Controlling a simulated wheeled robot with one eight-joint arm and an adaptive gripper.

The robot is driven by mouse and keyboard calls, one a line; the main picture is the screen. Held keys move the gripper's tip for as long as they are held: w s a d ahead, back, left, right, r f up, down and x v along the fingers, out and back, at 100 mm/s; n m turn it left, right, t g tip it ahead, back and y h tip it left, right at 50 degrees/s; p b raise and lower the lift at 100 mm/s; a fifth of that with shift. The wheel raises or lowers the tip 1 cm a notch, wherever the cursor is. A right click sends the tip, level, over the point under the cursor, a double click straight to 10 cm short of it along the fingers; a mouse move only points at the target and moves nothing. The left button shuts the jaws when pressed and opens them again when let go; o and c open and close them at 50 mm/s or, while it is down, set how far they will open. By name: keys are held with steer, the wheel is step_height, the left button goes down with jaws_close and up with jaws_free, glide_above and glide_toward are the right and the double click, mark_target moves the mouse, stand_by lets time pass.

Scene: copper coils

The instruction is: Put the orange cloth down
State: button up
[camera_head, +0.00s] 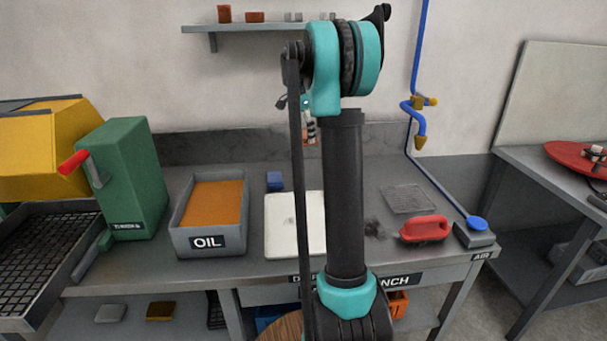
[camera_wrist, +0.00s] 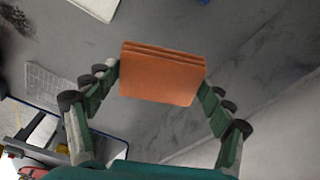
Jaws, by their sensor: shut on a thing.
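The orange cloth (camera_wrist: 160,75) is a folded, block-like stack. In the wrist view it sits between the fingertips of my gripper (camera_wrist: 160,82), which is shut on it from both sides. The grey bench top shows behind the cloth, and the cloth appears held above it. In the head view my arm hides most of the gripper; a small orange patch of the cloth (camera_head: 309,133) shows just left of my arm, above the back of the bench.
A shelf (camera_head: 260,27) with small blocks hangs above.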

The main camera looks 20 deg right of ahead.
mark_target(305, 180)
step_height(305, 180, down, 16)
steer(key=shift+f, duration=0.15)
stand_by(0.3)
steer(key=shift+f, duration=0.1)
steer(key=o, duration=1.2)
steer(key=shift+c, duration=0.2)
step_height(305, 180, up, 12)
steer(key=a, duration=0.1)
steer(key=shift+s+a, duration=0.2)
steer(key=shift+a, duration=0.2)
